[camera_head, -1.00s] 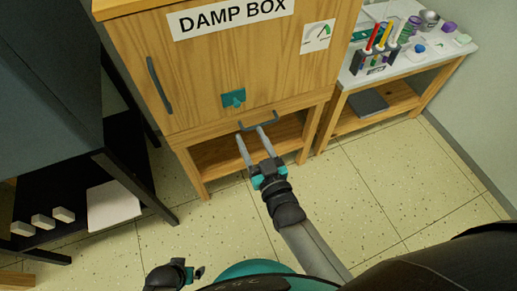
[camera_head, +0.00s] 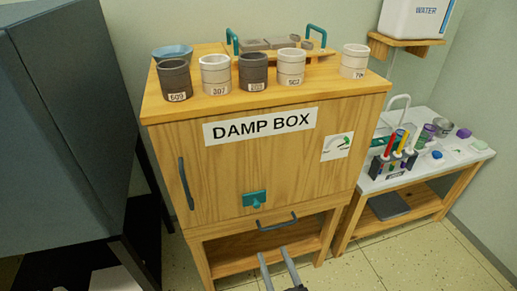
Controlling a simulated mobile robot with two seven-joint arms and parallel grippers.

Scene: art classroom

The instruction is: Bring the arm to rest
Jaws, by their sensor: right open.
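My right gripper (camera_head: 276,268) shows at the bottom edge of the head view, with its two grey fingers apart and nothing between them. It is in front of the lower part of the wooden damp box (camera_head: 226,170), below the dark drawer handle (camera_head: 277,222). Whether the fingertips touch anything cannot be told. The rest of my right arm is cut off by the frame. My left gripper is not in view. The damp box door is shut, with a teal latch (camera_head: 254,198) at its lower middle.
Several numbered cups (camera_head: 253,72) and a tray with teal handles (camera_head: 283,45) stand on the box. A dark cabinet (camera_head: 60,130) is at left. A white-topped side table (camera_head: 447,158) with a tool rack (camera_head: 393,160) is at right. A water container (camera_head: 416,18) sits on a shelf (camera_head: 404,43).

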